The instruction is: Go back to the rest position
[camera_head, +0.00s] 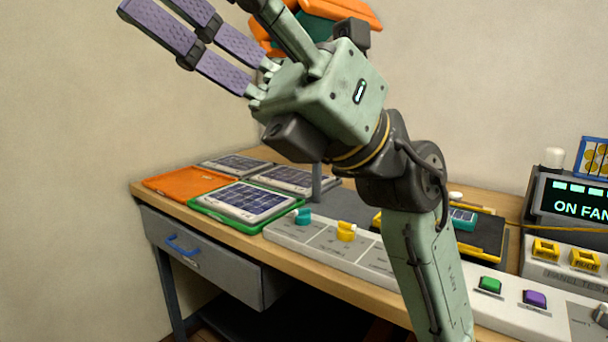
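My gripper (215,25) is raised in the upper left, above the workbench and in front of the wall. Its two purple-padded fingers point up and left, with a gap between them. Another green digit rises apart from them and runs out of the top of the frame. The gripper looks open, with nothing visible between the digits. Some of the fingertips are cut off. My arm bends up from the lower right, in front of the bench.
The wooden bench (142,190) holds an orange tray (180,183), solar panels, one in a green frame (205,212), and a control strip (290,235) with knobs and buttons. A display (578,200) stands at right. An orange and teal object (358,10) is partly hidden behind my gripper.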

